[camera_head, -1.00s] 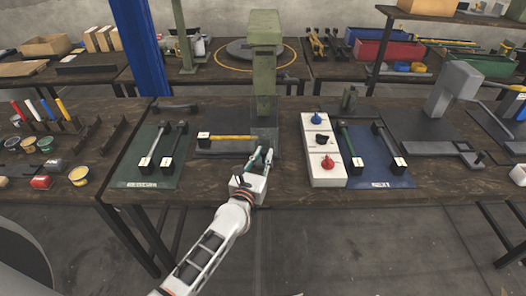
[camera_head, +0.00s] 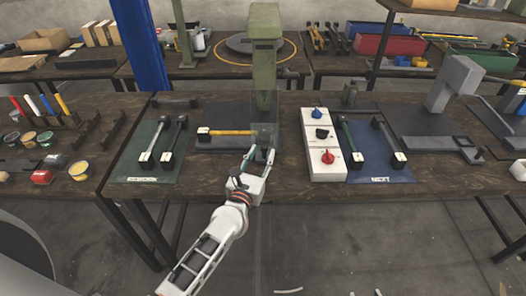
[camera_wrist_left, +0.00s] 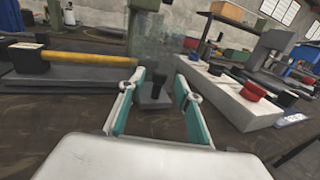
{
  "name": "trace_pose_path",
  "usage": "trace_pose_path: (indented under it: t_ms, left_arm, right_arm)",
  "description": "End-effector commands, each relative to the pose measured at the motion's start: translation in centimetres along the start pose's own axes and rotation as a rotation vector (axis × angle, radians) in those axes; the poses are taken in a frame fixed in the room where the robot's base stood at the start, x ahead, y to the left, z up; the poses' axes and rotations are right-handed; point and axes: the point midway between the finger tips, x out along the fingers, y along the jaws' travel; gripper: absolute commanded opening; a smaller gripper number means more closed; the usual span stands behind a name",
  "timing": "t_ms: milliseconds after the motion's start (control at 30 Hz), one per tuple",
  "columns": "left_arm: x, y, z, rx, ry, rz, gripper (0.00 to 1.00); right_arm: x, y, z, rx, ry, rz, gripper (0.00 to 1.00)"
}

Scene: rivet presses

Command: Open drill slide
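A green press column (camera_head: 264,50) stands at the back of the table. A see-through panel (camera_wrist_left: 160,48) hangs at its front, over a dark base. A dark upright knob (camera_wrist_left: 153,90) stands at the foot of the panel; I cannot tell whether it is fixed to it. My left gripper (camera_head: 259,154) is open, its fingers pointing at the press. In the wrist view, the knob shows between the two teal-lined fingers (camera_wrist_left: 156,98), a little beyond the tips; contact is not visible.
A yellow-handled bar (camera_head: 231,133) lies left of the gripper on a dark plate. A white control box (camera_head: 323,168) with blue, black and red knobs stands close on the right. Mats with dark-ended rods lie on both sides. The table front is clear.

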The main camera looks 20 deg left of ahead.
Motion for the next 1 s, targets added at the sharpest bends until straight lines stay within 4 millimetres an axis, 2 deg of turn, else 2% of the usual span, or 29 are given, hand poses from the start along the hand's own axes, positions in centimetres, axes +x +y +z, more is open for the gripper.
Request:
trace_pose_path:
  t_ms: [100,300,500,700,1000]
  left_arm:
    - [-2.6,0.0,-0.2,0.0,0.002,0.0,0.34]
    - [-6.6,0.0,-0.1,0.001,0.003,-0.001,0.34]
    - [-9.1,0.0,-0.1,0.001,0.002,-0.001,0.34]
    - [-9.9,0.0,0.0,0.001,0.001,0.0,0.34]
    - [-9.8,0.0,0.0,0.0,0.001,0.0,0.34]
  right_arm:
    - [0.0,0.0,-0.1,0.001,0.001,0.0,0.4]
    - [0.0,-0.1,-0.1,0.002,0.002,0.0,0.4]
    - [0.0,-0.1,-0.1,0.002,0.003,0.0,0.4]
    - [0.0,-0.1,-0.1,0.002,0.003,0.0,0.4]
    - [0.0,-0.1,-0.2,0.002,0.003,0.0,0.4]
